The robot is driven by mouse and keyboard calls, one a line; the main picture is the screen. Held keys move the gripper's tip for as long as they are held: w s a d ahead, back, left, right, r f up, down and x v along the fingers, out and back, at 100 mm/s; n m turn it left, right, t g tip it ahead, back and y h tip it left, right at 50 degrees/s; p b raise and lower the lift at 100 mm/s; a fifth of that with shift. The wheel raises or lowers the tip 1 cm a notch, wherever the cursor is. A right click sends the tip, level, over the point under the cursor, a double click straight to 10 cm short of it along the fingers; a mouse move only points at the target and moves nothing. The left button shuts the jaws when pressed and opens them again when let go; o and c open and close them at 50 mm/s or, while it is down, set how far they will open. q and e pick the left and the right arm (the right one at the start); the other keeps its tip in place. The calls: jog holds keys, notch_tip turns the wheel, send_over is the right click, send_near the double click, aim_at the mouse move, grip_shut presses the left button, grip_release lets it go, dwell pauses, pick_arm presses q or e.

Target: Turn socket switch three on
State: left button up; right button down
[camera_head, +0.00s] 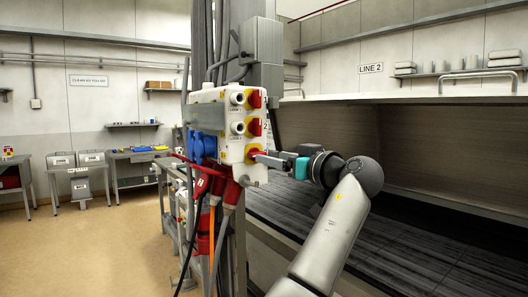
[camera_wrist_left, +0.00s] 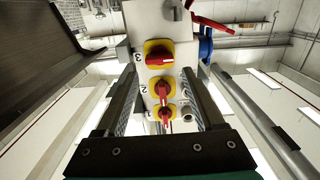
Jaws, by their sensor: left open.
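The socket box (camera_head: 236,132) is a white unit on a column, with three red rotary switches on yellow plates. Switch three (camera_head: 252,150) is the lowest in the head view. In the left wrist view, which shows the box upside down, switch three (camera_wrist_left: 160,57) is at the top beside the number 3. Its red handle lies crosswise, while the handles of switch two (camera_wrist_left: 163,92) and switch one (camera_wrist_left: 165,113) run lengthwise. My left gripper (camera_head: 264,158) is open and empty, its fingers (camera_wrist_left: 158,74) apart in front of switch three. Contact cannot be told. My right gripper is not in view.
Blue sockets (camera_head: 203,147) and a red plug (camera_head: 202,184) with hanging cables are on the box's left side. A dark slatted surface (camera_head: 395,250) under the hood lies to the right. The floor (camera_head: 110,245) at left is clear.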

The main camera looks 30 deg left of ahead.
pick_arm(q)
jog(key=p+x, duration=0.1)
jog(key=x, duration=0.4)
jog(key=shift+w, duration=0.1)
jog(key=c, duration=1.1)
